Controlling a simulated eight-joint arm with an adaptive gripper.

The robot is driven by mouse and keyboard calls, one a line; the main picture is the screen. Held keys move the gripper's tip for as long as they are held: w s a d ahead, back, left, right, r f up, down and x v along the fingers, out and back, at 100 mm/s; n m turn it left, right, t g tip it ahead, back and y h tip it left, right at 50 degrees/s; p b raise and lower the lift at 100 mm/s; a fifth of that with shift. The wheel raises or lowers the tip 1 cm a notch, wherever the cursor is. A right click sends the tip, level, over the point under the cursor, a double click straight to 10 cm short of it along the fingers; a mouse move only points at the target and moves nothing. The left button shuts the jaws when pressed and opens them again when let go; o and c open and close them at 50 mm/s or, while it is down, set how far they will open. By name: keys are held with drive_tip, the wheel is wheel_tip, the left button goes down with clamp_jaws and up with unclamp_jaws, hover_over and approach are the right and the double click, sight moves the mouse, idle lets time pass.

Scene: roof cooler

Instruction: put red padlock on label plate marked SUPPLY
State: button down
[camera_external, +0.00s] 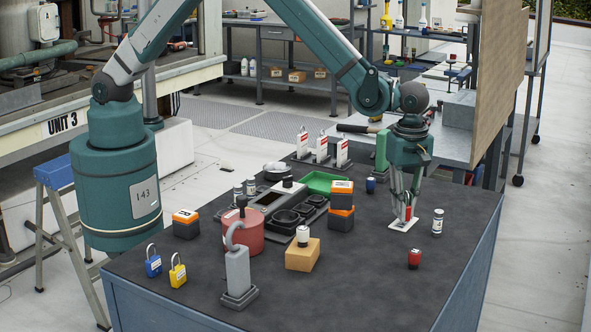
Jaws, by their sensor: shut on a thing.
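My gripper (406,208) points straight down at the right of the dark table and is shut on a small red thing, which looks like the red padlock (408,213). The fingers hide most of it, and its shackle cannot be made out. Directly below is a small white plate (396,227) lying flat on the table. Any lettering on it is too small to read. The red padlock is at or just above the plate; I cannot tell whether it touches.
A small red container (415,260) and a white-and-dark canister (437,222) stand close by on the right. A blue padlock (153,263) and a yellow padlock (177,273) stand front left. A stack of orange-topped boxes (341,213) is left of my gripper. The front right table is mostly clear.

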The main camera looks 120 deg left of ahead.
drive_tip(key=shift+f, duration=0.4)
drive_tip(key=shift+f, duration=0.2)
drive_tip(key=c, duration=2.4)
unclamp_jaws()
drive_tip(key=shift+r, duration=0.15)
wheel_tip(320, 180, up, 12)
drive_tip(key=shift+r, duration=0.1)
drive_tip(key=shift+s+r, duration=0.1)
